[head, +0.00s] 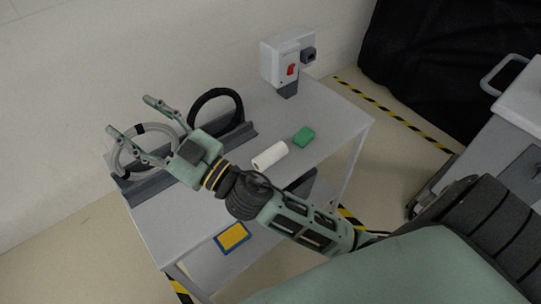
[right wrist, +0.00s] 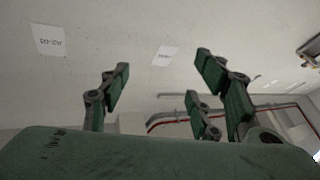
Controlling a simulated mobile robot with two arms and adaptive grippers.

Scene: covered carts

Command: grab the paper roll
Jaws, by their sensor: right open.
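The white paper roll (head: 270,155) lies on its side on the grey cart top (head: 328,121) in the head view, just right of my right gripper's wrist. My right gripper (head: 130,115) is open and empty. Its fingers point up and left, away from the roll, over the rack with the rings. In the right wrist view the open fingers (right wrist: 160,90) show against a pale wall, and neither the roll nor the cart shows. My left gripper is in neither view.
A grey ring (head: 122,150) and a black ring (head: 240,100) stand in a dark rack. A green block (head: 304,136) lies right of the roll. A white box with a red switch (head: 280,64) stands at the back. A yellow-and-blue item (head: 232,238) lies lower down.

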